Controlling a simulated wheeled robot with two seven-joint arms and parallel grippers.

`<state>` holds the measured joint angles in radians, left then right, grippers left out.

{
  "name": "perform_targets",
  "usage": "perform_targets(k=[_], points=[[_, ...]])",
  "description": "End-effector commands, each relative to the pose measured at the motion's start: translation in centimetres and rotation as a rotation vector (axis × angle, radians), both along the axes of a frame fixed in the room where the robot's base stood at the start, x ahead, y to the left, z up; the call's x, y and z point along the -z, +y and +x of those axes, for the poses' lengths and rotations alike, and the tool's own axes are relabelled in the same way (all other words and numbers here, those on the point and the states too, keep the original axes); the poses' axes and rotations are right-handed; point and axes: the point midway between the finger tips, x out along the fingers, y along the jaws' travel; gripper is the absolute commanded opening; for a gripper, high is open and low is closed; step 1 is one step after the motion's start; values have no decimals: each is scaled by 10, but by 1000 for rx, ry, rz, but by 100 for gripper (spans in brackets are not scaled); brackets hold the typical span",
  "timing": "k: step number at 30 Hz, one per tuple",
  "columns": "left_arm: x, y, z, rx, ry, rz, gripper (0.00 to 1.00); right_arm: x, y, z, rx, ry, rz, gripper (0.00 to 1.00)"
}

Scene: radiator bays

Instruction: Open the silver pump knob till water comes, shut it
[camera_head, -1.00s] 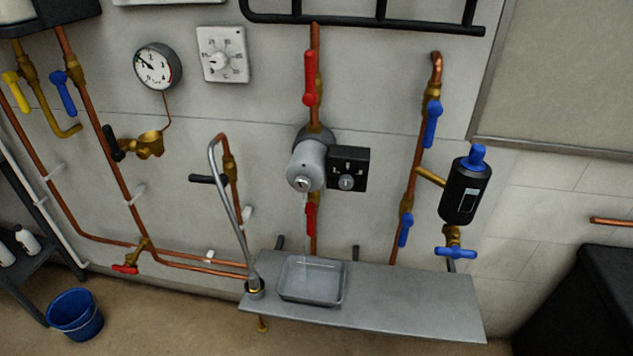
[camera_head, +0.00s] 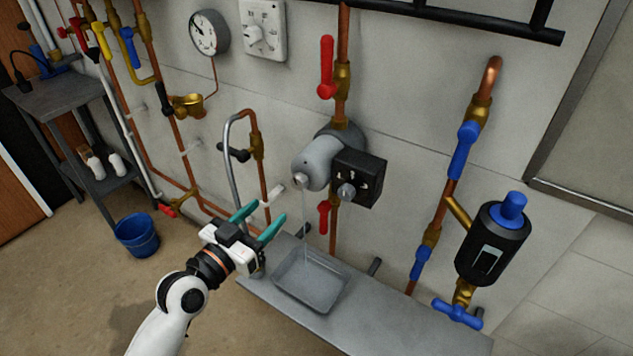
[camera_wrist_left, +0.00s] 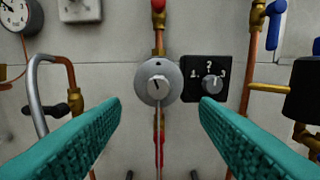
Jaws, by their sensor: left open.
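The grey round pump (camera_head: 318,162) is on the wall pipe, with the small silver knob (camera_head: 301,182) on its front. In the left wrist view the knob (camera_wrist_left: 158,87) is near the middle, with a dark mark on its face. A thin pale stream of water (camera_head: 306,215) runs down from the knob towards the grey tray (camera_head: 328,304). My left gripper (camera_head: 268,212) is open and empty, below and left of the knob in the head view. Its teal fingers (camera_wrist_left: 160,102) lie either side of the knob in the wrist view, short of it. My right gripper is not in view.
A black box with a numbered dial (camera_head: 360,178) adjoins the pump. Red-handled valves (camera_head: 327,67) sit above and below it. A bent grey pipe (camera_head: 231,160) stands at its left. The tray is on a grey shelf (camera_head: 390,325). A black cylinder (camera_head: 492,243) is at right.

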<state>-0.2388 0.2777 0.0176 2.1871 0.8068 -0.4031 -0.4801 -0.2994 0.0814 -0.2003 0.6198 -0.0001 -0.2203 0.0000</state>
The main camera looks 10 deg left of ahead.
Motion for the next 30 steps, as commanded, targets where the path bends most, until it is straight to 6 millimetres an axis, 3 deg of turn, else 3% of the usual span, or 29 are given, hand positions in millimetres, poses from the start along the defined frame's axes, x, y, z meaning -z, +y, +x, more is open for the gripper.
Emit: perform_targets(k=[7,16,21,30], points=[[-3,-15,43,-2,0,-5,55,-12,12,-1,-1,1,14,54],[0,-33,92,-1,3,-3,55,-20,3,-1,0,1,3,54],[1,-38,104,-1,3,-2,55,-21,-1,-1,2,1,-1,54],[2,-39,106,-1,4,-1,55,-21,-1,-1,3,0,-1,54]])
